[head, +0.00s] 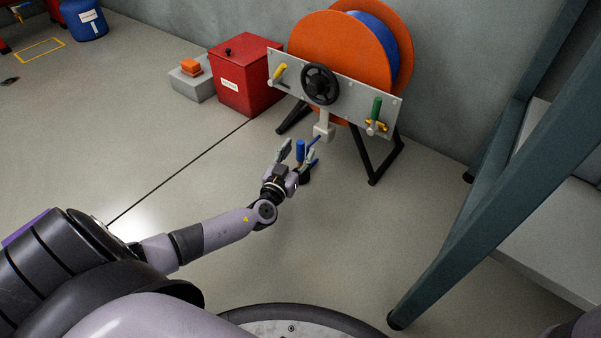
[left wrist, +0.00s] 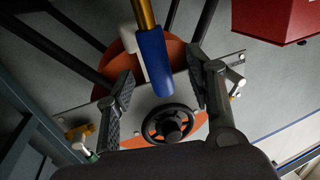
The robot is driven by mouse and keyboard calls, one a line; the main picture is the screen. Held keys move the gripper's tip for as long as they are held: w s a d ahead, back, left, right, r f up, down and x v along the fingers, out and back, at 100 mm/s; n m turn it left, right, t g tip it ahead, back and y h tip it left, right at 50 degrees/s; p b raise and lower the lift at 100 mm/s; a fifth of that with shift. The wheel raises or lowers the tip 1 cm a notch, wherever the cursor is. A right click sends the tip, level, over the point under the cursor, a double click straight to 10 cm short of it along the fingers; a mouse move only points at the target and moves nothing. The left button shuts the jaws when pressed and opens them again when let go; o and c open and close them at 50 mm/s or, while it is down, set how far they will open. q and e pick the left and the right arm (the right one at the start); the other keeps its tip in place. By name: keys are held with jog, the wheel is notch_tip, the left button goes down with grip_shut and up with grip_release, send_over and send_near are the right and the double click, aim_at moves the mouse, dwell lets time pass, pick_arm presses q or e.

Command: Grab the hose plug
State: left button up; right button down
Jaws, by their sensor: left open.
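The hose plug, a blue cylinder (head: 300,149), stands out in front of the hose reel near my left gripper. In the left wrist view the blue part (left wrist: 154,62) sits on a brass stem (left wrist: 143,14), above the middle of the picture. My left gripper (head: 297,158) is open. In the left wrist view its two padded fingers (left wrist: 161,88) appear on either side of the blue cylinder, with gaps on both sides and no visible contact. The fingers hide part of the plug's surroundings in the head view. My right gripper is not in view.
The orange reel (head: 330,38) with blue hose stands behind, with a grey panel, black handwheel (head: 320,84) and dark legs. A red box (head: 245,78) and grey block (head: 190,85) stand left. A teal frame (head: 480,190) rises at right.

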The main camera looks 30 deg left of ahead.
pick_arm(q)
jog(key=shift+w+a+f, duration=0.1)
jog(key=shift+w+a, duration=0.1)
jog(key=shift+w, duration=0.95)
grip_shut()
